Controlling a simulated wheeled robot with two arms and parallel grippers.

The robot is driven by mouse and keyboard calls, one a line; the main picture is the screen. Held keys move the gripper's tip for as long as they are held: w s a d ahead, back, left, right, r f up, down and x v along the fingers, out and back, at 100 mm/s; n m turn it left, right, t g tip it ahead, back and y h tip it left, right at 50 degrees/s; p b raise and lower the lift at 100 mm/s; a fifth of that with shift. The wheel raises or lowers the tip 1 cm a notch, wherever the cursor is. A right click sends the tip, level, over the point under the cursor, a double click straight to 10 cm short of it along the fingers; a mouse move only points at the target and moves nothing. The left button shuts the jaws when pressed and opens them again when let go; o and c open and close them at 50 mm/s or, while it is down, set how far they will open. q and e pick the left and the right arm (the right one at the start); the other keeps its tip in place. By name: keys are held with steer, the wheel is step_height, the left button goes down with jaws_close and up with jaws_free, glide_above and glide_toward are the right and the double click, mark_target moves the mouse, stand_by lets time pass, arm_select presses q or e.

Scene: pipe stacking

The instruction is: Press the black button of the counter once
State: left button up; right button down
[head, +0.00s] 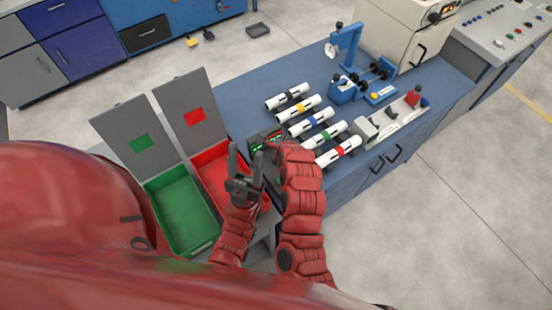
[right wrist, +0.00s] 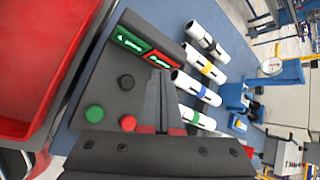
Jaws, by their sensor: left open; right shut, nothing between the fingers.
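The counter (head: 265,143) is a dark box with a green and a red display, standing beside the red bin in the head view. In the right wrist view the counter (right wrist: 118,70) shows its black button (right wrist: 126,82) uncovered, above a green button (right wrist: 94,114) and a red button (right wrist: 128,123). My right gripper (head: 283,149) is shut and empty close beside the counter, partly hidden by its own arm. Its dark body (right wrist: 160,152) fills the bottom of the wrist view, below the buttons. My left gripper (head: 243,165) is open and empty, in front of the red bin.
A green bin (head: 183,215) and a red bin (head: 213,165) with raised lids are at left. A blue device (head: 347,85) stands farther back on the blue bench (head: 240,100).

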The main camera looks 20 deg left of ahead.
step_height(320, 180, down, 7)
steer(key=b, duration=0.3)
steer(key=shift+f, duration=0.1)
steer(key=shift+f+b, duration=0.35)
steer(key=shift+f, duration=0.1)
stand_by(1.5)
steer(key=shift+f+b, duration=0.4)
steer(key=shift+b, duration=0.05)
steer(key=shift+f+b, duration=0.4)
steer(key=shift+f, duration=0.1)
stand_by(0.5)
steer(key=shift+r, duration=0.15)
steer(key=shift+r+p, duration=0.35)
steer(key=shift+r, duration=0.4)
